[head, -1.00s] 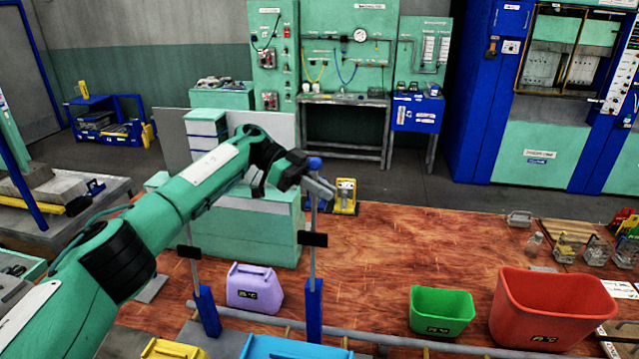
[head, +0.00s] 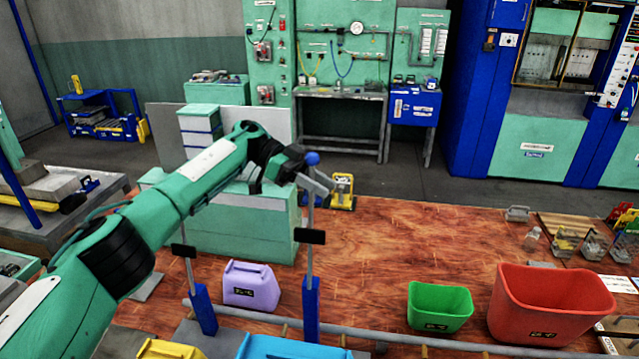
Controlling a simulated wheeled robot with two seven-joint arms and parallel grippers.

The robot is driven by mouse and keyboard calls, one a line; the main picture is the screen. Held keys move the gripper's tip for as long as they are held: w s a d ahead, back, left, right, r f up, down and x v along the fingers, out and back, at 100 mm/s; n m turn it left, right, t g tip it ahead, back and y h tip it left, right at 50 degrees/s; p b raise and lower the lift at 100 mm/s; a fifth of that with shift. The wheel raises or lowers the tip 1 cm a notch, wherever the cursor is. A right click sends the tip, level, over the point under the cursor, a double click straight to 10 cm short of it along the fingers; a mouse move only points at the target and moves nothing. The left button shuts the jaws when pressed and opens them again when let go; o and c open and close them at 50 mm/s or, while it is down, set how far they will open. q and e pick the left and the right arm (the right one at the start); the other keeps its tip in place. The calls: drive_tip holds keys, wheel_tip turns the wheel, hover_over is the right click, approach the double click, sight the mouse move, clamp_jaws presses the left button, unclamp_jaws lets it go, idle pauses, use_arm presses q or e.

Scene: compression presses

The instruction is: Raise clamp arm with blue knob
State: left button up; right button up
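The clamp arm with the blue knob (head: 312,158) is a thin grey rod (head: 310,215) standing upright from a blue base sleeve (head: 311,308), with a black block partway up. My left gripper (head: 318,182) is at the top of this rod, right by the knob, its grey fingers pointing right and slightly down. The fingers overlap the rod just below the knob. I cannot tell whether they are closed on it. A second upright rod with a black block (head: 184,251) and blue sleeve stands to the left, its top hidden behind my arm. My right gripper is not in view.
A purple container (head: 250,287), a green bin (head: 440,307) and a red bin (head: 550,305) stand on the wooden floor. A grey rail (head: 400,338) runs along the front. A green cabinet (head: 240,228) stands behind my arm.

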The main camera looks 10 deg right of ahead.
use_arm(q)
drive_tip(key=shift+s+r+b, duration=0.15)
drive_tip(key=shift+r+b, duration=0.15)
drive_tip(key=shift+r, duration=0.05)
wheel_tip(320, 180, up, 19)
drive_tip(key=shift+r, duration=0.15)
idle(0.6)
